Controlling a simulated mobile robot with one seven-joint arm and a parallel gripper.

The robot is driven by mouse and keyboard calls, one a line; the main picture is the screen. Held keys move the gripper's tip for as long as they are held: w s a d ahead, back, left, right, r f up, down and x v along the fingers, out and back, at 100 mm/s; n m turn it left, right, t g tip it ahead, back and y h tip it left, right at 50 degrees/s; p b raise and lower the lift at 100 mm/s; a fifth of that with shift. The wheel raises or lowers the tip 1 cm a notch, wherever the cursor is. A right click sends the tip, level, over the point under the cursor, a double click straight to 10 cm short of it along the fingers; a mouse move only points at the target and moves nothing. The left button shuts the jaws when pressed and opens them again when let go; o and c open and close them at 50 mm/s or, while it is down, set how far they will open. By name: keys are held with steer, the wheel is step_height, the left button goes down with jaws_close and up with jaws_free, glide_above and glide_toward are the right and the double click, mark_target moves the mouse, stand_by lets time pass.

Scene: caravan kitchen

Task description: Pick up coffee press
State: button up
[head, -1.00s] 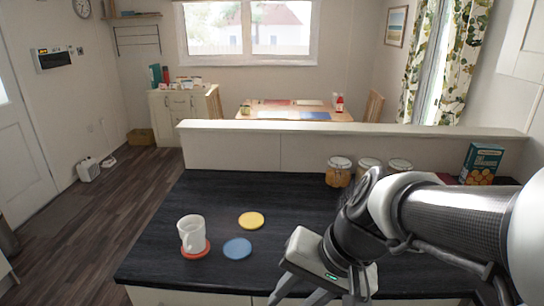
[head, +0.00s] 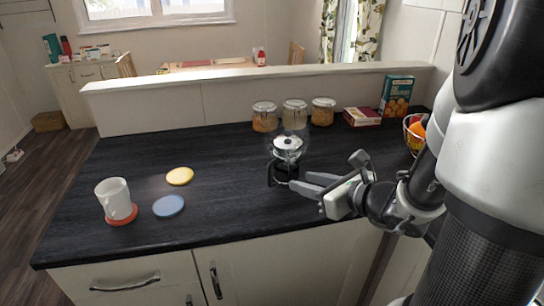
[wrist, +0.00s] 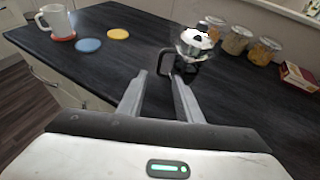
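The coffee press (head: 287,146), with a silver lid, clear glass and black frame, stands upright on the dark counter. In the wrist view the coffee press (wrist: 196,42) is just beyond the fingertips, with its black handle toward me. My gripper (head: 302,182) is low over the counter, to the right of and nearer than the press. In the wrist view my gripper (wrist: 160,74) is open, with an empty gap between its fingers. The handle shows ahead of that gap; whether the right finger touches the press I cannot tell.
A white mug (head: 114,198) stands on a red coaster, near yellow (head: 180,176) and blue (head: 169,206) coasters. Jars (head: 295,115), a red box (head: 362,117), a teal box (head: 397,96) and a fruit basket (head: 415,130) line the back and right. The counter (head: 225,200) is clear left of the press.

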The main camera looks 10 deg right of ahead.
steer(key=b, duration=0.2)
glide_toward(269, 168)
steer(key=w+f, duration=0.1)
steer(key=w+a+f, duration=0.1)
steer(key=w+f, duration=0.1)
steer(key=shift+w+a+f, duration=0.15)
steer(key=shift+w+a, duration=0.1)
steer(key=shift+a, duration=0.1)
steer(key=shift+x, duration=3.15)
steer(key=shift+w+d, duration=0.1)
steer(key=shift+d, duration=0.15)
jaws_close()
steer(key=shift+r, duration=0.2)
